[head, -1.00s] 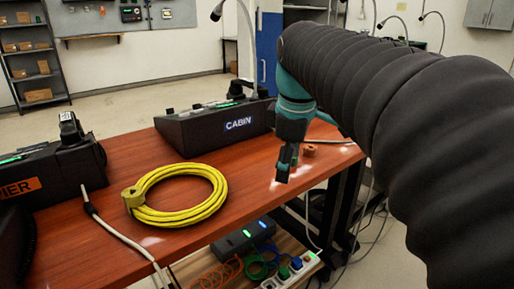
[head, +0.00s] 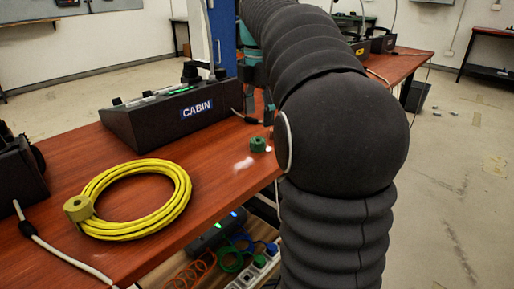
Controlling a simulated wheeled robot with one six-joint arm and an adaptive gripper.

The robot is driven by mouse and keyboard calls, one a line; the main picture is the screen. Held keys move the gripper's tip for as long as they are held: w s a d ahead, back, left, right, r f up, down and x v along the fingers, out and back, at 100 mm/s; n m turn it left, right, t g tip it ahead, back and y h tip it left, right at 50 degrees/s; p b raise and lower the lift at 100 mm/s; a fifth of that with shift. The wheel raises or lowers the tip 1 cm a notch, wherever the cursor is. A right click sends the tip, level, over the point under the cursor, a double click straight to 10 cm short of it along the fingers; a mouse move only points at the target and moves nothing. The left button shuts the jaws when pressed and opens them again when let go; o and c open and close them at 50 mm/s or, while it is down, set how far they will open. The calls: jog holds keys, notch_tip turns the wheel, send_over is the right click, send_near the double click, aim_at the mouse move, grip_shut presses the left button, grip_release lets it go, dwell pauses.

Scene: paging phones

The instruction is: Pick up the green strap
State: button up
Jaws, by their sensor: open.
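A small rolled green strap (head: 258,145) sits on the red-brown table (head: 222,180) near its right edge, just left of my arm. It stands clear of the CABIN phone set and the yellow cable coil.
A yellow cable coil (head: 133,233) lies at the front left of the table. The black CABIN phone set (head: 172,113) stands behind it. A lower shelf holds coloured cables and a power strip (head: 258,269). Open floor lies to the right.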

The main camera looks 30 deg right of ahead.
aim_at(258, 140)
jog(key=shift+a+f+b, duration=0.1)
jog(key=shift+f+b, duration=0.45)
jog(key=shift+f, duration=3.15)
jog(key=c, duration=0.9)
